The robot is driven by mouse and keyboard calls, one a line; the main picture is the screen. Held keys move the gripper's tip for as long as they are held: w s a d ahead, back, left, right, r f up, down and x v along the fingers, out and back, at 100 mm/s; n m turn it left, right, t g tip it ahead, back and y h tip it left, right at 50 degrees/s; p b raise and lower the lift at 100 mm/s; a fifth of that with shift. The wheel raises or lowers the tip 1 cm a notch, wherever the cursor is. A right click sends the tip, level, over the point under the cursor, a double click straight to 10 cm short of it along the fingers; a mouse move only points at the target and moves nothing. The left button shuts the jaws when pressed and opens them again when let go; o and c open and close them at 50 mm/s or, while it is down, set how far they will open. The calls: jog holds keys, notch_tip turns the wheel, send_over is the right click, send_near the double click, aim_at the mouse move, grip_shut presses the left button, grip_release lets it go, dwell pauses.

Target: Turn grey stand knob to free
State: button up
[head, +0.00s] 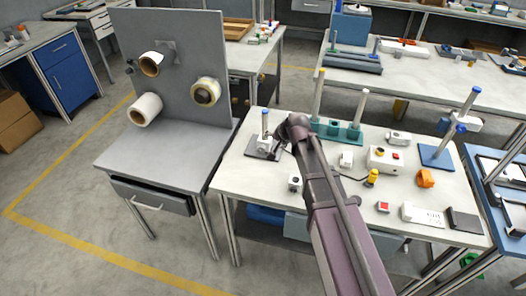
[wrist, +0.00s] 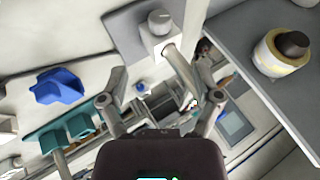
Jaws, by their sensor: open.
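The grey stand (head: 252,151) is a flat grey plate near the left end of the white table, with a white block and an upright post with a blue tip (head: 265,117). In the wrist view the grey plate (wrist: 122,34) is at the top. A grey round knob (wrist: 160,18) shows on its white block (wrist: 158,40). My gripper (head: 287,143) is just right of the stand in the head view. In the wrist view its fingers (wrist: 160,92) are spread, with nothing held between them. The knob lies beyond the fingertips, apart from them. The knob's marking is too small to read.
A teal holder (head: 325,127) with upright posts stands right of my gripper. A blue piece (wrist: 58,86) lies left in the wrist view. A grey bench with an upright panel (head: 190,80) carrying tape rolls stands left. Small devices crowd the table's right side.

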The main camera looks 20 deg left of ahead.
aim_at(264, 148)
jog(key=shift+b+x, duration=4.3)
jog(key=shift+x, duration=1.4)
jog(key=shift+s, duration=0.1)
grip_shut()
